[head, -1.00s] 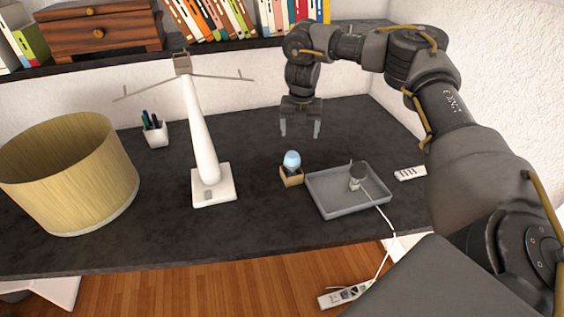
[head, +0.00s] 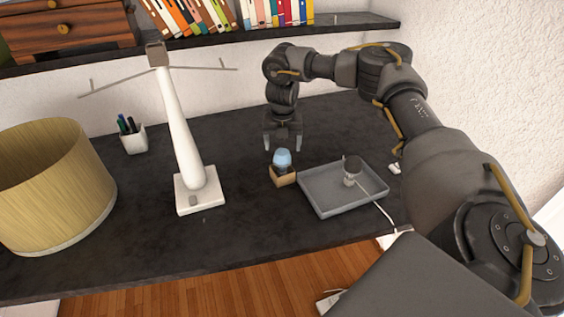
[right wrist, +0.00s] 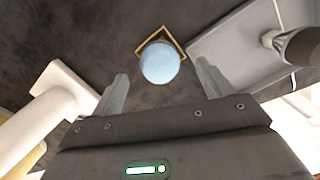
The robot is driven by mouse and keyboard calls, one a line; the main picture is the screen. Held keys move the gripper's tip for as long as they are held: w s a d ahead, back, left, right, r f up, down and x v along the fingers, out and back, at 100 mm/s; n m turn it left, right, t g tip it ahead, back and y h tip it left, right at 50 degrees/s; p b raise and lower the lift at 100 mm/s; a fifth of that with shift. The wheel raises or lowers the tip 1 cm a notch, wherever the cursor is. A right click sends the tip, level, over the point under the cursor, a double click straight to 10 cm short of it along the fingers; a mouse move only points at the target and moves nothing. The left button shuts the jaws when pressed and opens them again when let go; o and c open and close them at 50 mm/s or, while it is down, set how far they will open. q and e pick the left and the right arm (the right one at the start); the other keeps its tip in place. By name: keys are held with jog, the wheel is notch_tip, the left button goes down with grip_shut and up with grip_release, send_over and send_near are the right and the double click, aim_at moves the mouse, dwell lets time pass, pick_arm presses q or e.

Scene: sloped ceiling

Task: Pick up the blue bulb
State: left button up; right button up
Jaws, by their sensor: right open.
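The blue bulb (head: 282,158) stands upright in a small tan box (head: 284,177) on the dark desk. It also shows in the right wrist view as a pale blue dome (right wrist: 160,62), with the box (right wrist: 183,46) around it. My right gripper (head: 283,147) is open and empty, pointing down just behind and above the bulb. In the right wrist view the bulb lies beyond the fingertips (right wrist: 160,72), roughly centred between them. My left gripper is not in view.
A white lamp stand (head: 187,160) is left, with a pen cup (head: 133,138) and large yellow shade (head: 50,190). A shelf (head: 225,36) runs behind.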

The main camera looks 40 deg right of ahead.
aim_at(282, 151)
jog(key=shift+f, duration=0.4)
jog(key=shift+s+f+p, duration=0.1)
jog(key=shift+f+p, duration=0.2)
jog(key=shift+p, duration=0.05)
jog(key=f, duration=0.2)
jog(key=f+p, duration=0.1)
jog(key=f, duration=0.1)
jog(key=shift+w+f, duration=0.2)
jog(key=shift+f, duration=0.1)
jog(key=c, duration=1)
jog(key=shift+c, duration=0.2)
jog(key=shift+r, duration=0.1)
